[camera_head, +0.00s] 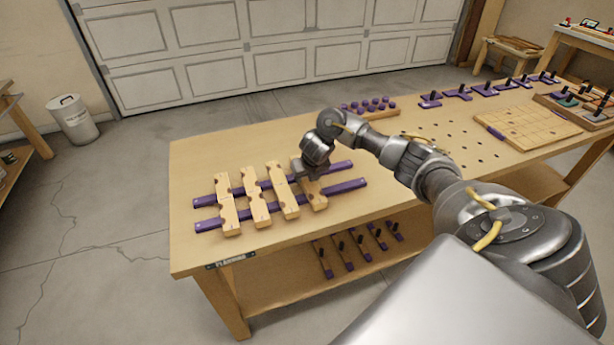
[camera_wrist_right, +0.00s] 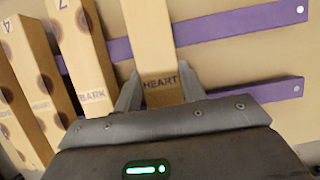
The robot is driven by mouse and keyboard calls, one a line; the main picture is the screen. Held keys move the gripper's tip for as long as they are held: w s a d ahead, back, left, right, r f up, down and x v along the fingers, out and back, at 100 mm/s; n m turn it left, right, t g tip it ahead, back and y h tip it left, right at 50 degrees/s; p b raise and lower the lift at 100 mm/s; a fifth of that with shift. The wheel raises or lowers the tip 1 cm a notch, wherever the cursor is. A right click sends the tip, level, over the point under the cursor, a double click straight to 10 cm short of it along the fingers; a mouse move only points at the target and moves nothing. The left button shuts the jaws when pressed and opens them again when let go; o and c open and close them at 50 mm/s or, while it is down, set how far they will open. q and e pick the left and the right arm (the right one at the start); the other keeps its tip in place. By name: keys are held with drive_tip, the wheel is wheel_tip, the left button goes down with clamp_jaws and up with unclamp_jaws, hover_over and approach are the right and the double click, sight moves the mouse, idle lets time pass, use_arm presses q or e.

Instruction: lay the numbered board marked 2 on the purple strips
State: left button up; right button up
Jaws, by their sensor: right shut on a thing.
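Two parallel purple strips (camera_head: 345,186) run across the near left of the bench, and show in the right wrist view (camera_wrist_right: 240,22). My right gripper (camera_wrist_right: 155,98) is shut on a wooden board labelled HEART (camera_wrist_right: 158,50). This board (camera_head: 317,200) is the rightmost in the head view and lies across the strips; whether it touches them is unclear. Its number is hidden, so I cannot read a 2. To its left are a board marked 7 and BARK (camera_wrist_right: 82,60), a board marked 4 (camera_wrist_right: 32,80) and another leftmost board (camera_head: 228,210). My left gripper is out of view.
The strips are bare right of the held board. Behind stands a rack of purple pegs (camera_head: 370,107). A gridded wooden board (camera_head: 527,128) and black-handled purple tools (camera_head: 455,93) are at the right. More tools (camera_head: 345,250) sit on the lower shelf.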

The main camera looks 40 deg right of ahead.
drive_tip(key=o, duration=1.2)
drive_tip(key=shift+c, duration=0.2)
wheel_tip(320, 180, up, 8)
drive_tip(key=p, duration=0.7)
idle(0.4)
